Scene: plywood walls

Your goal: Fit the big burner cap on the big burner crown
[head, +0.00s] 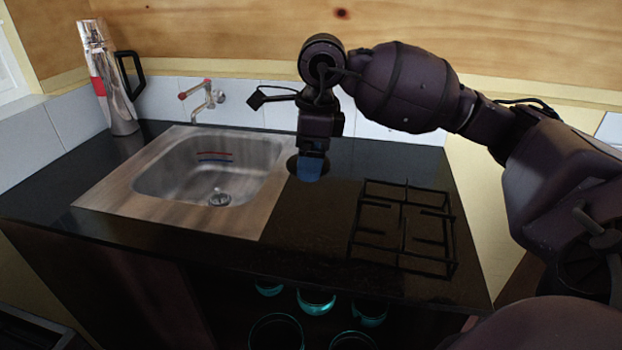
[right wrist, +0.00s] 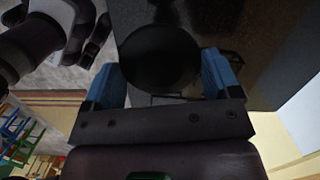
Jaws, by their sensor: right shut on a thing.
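The big burner cap (right wrist: 160,57) is a dark round disc between the two blue fingers of my right gripper (right wrist: 160,82) in the right wrist view. My right gripper (head: 311,168) is shut on it. In the head view the cap (head: 293,165) is a dark disc edge beside the blue fingers, held above the black counter between the sink and the hob grate. The big burner crown cannot be made out; the hob area under the grate is too dark. My left gripper does not show in the head view.
A black pan grate (head: 403,228) lies on the right of the dark counter (head: 320,225). A steel sink (head: 125,205) with a wall tap (head: 205,100) is left of the gripper. A metal flask (head: 108,80) stands back left. Several teal glass vessels (head: 316,302) sit below the counter.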

